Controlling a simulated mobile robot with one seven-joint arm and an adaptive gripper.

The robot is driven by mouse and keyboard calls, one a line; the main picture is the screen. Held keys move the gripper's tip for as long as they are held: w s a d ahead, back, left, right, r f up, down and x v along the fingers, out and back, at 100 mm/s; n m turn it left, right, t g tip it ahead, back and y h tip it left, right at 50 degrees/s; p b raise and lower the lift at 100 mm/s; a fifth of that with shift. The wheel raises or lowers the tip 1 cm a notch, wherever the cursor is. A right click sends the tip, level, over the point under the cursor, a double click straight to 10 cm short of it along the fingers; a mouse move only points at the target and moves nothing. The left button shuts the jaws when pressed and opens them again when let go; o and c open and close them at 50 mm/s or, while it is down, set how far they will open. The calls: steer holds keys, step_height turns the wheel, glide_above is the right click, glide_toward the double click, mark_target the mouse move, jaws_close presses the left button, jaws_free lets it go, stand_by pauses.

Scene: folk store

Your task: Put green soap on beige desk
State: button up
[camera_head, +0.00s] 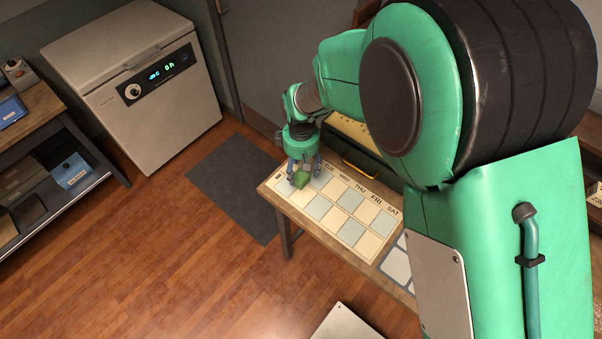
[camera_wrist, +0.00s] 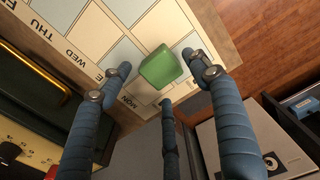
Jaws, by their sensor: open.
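The green soap (camera_head: 301,179) is a small block lying on the calendar sheet at the left end of the wooden desk (camera_head: 319,231). It also shows in the wrist view (camera_wrist: 160,67), near the MON label. My gripper (camera_head: 304,168) is open and points down over the soap. In the wrist view, its blue fingers (camera_wrist: 157,65) stand spread on either side of the soap, with a third finger below it. Gaps show between the side fingers and the soap. Whether the third finger touches it, I cannot tell.
The calendar sheet (camera_head: 350,232) covers much of the desk. A dark case with a yellow handle (camera_head: 360,169) stands behind it. A white cabinet (camera_head: 150,95) stands at the back left, and a shelf (camera_head: 55,125) at the far left. My arm hides the desk's right part.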

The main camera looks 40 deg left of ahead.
mark_target(303, 174)
step_height(303, 174, up, 8)
steer(key=p, duration=0.1)
steer(key=shift+f, duration=0.15)
stand_by(0.6)
stand_by(0.4)
steer(key=w+d+r+m+t, duration=0.1)
steer(key=w+d+r+m, duration=0.2)
steer(key=d+r, duration=0.55)
steer(key=w+d+r+m+y, duration=0.1)
steer(key=w+d+r+m, duration=0.35)
steer(key=d, duration=0.75)
steer(key=w+d+r+m+t, duration=0.1)
steer(key=d+r, duration=0.8)
steer(key=d, duration=0.1)
steer(key=s+d+r+m+t, duration=0.1)
steer(key=s+d+r+m, duration=0.1)
steer(key=s+d, duration=0.3)
steer(key=s+d+r+m+t, duration=0.1)
steer(key=s+d+r+m, duration=0.2)
steer(key=d, duration=0.9)
steer(key=s+d+r+m+t+h, duration=0.1)
steer(key=s+d+r+m, duration=0.1)
steer(key=s+d+m, duration=0.3)
steer(key=s+d, duration=0.2)
steer(key=d, duration=0.2)
steer(key=shift+s+d+r+t, duration=0.2)
steer(key=shift+d+t, duration=0.05)
steer(key=shift+t, duration=0.05)
